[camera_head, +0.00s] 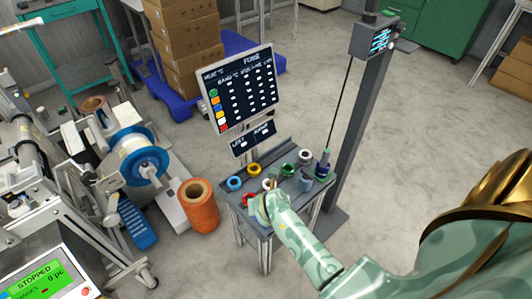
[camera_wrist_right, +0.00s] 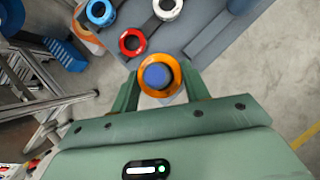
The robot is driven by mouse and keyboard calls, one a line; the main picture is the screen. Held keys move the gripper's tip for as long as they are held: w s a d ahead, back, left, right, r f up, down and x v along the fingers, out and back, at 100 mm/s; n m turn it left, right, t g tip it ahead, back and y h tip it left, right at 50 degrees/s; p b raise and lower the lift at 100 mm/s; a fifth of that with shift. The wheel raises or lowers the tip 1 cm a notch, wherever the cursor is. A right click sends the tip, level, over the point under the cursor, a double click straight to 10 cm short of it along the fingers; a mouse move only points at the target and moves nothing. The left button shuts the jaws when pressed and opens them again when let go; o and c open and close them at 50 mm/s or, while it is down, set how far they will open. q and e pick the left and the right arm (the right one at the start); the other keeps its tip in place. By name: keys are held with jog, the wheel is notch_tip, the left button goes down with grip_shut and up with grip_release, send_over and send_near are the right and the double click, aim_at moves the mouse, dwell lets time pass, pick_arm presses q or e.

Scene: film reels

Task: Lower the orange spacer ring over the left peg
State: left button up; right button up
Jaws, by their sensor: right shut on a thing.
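The orange spacer ring (camera_wrist_right: 145,83) is between the two fingers of my right gripper (camera_wrist_right: 160,78), which is shut on it. A round blue peg top (camera_wrist_right: 157,76) shows through the ring's hole in the right wrist view, roughly centred. I cannot tell whether the ring is around the peg or above it. In the head view my right gripper (camera_head: 266,197) is over the near side of the small table (camera_head: 247,222), and the ring is mostly hidden there. My left gripper is not in view.
A blue ring (camera_head: 235,184), yellow ring (camera_head: 253,169), red ring (camera_wrist_right: 132,42) and green ring (camera_head: 288,169) lie on the table. A dark post (camera_head: 323,164) stands at its right. A sign board (camera_head: 240,90) rises behind. An orange roll (camera_head: 199,207) stands left.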

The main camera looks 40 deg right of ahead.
jog(key=o, duration=1.1)
jog(key=shift+r, duration=0.1)
